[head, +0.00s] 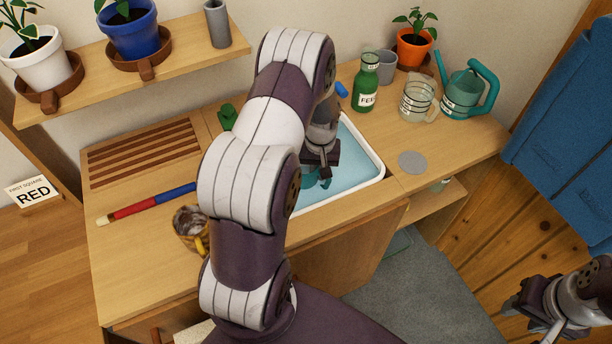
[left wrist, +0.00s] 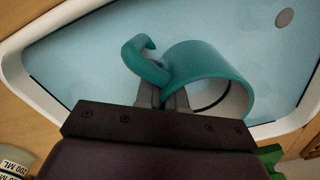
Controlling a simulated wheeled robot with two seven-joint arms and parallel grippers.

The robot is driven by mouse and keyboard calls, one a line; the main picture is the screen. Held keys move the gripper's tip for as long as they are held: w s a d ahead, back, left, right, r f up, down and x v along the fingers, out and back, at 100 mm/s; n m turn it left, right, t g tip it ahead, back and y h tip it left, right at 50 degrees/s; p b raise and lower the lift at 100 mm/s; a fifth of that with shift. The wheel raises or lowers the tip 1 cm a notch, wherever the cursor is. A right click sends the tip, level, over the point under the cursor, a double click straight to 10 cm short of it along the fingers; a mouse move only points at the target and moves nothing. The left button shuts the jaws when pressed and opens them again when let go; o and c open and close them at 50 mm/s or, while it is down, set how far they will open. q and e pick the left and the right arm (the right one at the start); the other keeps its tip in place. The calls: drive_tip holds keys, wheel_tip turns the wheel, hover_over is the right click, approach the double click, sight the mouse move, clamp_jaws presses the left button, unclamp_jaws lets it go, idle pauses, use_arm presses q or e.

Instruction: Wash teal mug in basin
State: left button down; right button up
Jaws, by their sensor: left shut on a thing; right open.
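The teal mug (left wrist: 212,78) is in the white-rimmed basin of light blue water in the left wrist view, tilted, with its opening toward the lower right. My left gripper (left wrist: 163,98) is shut on the mug near its handle. In the head view my left gripper (head: 318,165) reaches down into the basin (head: 372,183), and only a bit of the mug (head: 322,184) shows below it. My arm hides the basin's left part. My right gripper (head: 535,318) is open and empty at the lower right, away from the counter.
A brown-stained yellow-handled mug (head: 190,228) stands left of my arm. A slatted wooden rack (head: 145,152) and a red-blue stick (head: 150,203) lie further left. A green bottle (head: 367,85), glass jug (head: 417,98) and teal watering can (head: 468,92) stand behind the basin's right side.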

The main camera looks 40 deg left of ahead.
use_arm(q)
wheel_tip(320, 180, up, 9)
drive_tip(key=p, duration=0.6)
drive_tip(key=shift+f+p, duration=0.2)
drive_tip(key=shift+p, duration=0.15)
drive_tip(key=shift+f, duration=0.1)
